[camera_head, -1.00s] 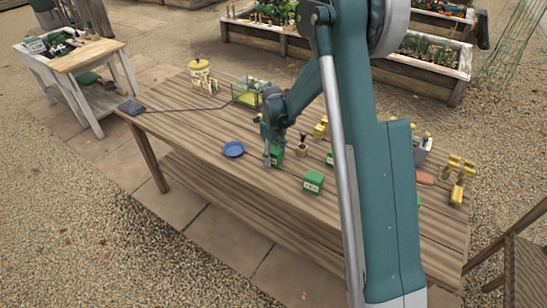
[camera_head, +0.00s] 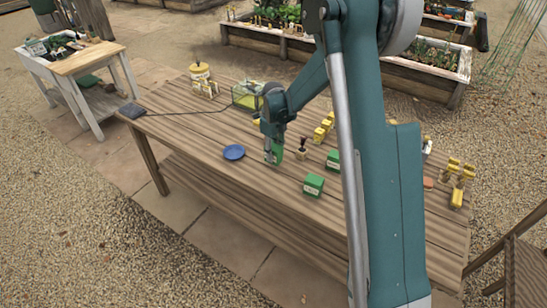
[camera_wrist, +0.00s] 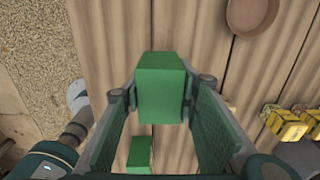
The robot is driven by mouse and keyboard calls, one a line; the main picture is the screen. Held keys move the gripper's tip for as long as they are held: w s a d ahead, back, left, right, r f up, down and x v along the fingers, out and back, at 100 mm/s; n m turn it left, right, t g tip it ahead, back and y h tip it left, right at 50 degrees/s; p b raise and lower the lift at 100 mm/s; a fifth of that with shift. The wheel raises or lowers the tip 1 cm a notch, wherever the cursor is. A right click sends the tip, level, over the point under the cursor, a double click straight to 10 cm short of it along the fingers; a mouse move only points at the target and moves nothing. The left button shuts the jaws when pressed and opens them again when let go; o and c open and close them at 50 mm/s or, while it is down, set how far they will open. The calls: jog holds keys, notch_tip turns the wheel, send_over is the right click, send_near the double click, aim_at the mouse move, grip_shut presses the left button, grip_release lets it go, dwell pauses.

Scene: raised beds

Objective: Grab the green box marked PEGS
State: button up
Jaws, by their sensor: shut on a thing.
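A green box (camera_head: 276,156) is between the fingers of my gripper (camera_head: 273,154), which is shut on it. In the wrist view the held green box (camera_wrist: 162,90) fills the gap between the fingertips, its plain green faces toward the camera. No label can be read on it, so I cannot tell whether it is the PEGS one. A second green box (camera_head: 313,185) with a pale label too small to read stands on the table to the right. A third green box (camera_head: 333,160) is partly hidden behind my arm. Another green box (camera_wrist: 139,154) shows below in the wrist view.
The front left of the tabletop is clear.

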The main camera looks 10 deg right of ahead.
aim_at(274, 146)
jog(key=shift+r+p, duration=0.3)
jog(key=shift+r, duration=2.9)
